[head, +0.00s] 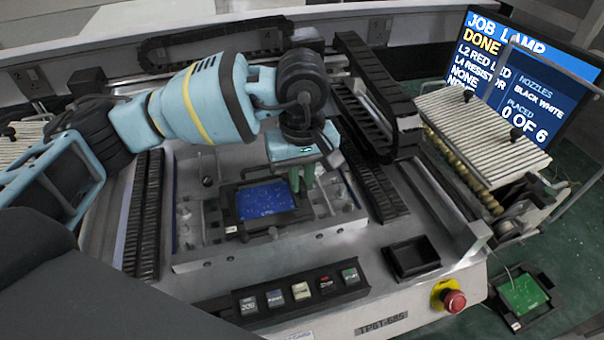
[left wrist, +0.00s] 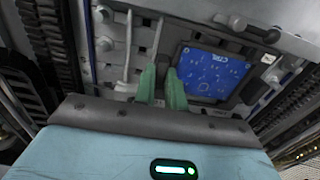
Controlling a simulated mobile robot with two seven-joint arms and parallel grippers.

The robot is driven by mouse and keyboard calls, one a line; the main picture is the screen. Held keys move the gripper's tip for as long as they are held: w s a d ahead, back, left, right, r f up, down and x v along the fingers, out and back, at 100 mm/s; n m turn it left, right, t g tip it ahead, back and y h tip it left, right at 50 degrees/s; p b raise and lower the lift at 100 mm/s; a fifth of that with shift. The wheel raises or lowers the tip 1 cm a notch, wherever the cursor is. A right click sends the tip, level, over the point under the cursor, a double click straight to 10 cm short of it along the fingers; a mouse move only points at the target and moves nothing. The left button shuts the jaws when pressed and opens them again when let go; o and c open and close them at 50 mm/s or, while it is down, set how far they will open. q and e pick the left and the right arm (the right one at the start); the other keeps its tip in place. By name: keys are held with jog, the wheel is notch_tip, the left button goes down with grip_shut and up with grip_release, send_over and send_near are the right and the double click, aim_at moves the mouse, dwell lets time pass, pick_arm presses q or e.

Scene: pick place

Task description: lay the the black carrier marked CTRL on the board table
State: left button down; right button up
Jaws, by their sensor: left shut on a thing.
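The black carrier (head: 230,212) holds a blue board (head: 265,201) and is inside the metal board table (head: 300,241) in the head view. In the left wrist view the blue board (left wrist: 210,75) reads CTRL, and the black carrier (left wrist: 254,62) shows around it. My left gripper (head: 302,180) points down at the carrier's right side in the head view. Its green fingers (left wrist: 162,88) are close together and shut on the carrier's edge. The grip point is partly hidden. I cannot tell whether the carrier touches the table or hangs just above it. My right gripper is not in view.
Black cable chains (head: 375,110) and rails flank the table. An empty black tray (head: 412,258), a button row (head: 300,290) and a red stop button (head: 453,300) are in front. Feeders (head: 480,140) and a screen (head: 525,80) stand right. A green board (head: 523,294) lies lower right.

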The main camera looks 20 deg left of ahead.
pick_arm(q)
jog(key=shift+f, duration=0.4)
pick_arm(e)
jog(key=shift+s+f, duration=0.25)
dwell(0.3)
pick_arm(q)
jog(key=c, duration=1.4)
grip_release()
jog(key=c, duration=0.3)
jog(key=shift+r, duration=0.1)
jog(key=shift+c, duration=0.2)
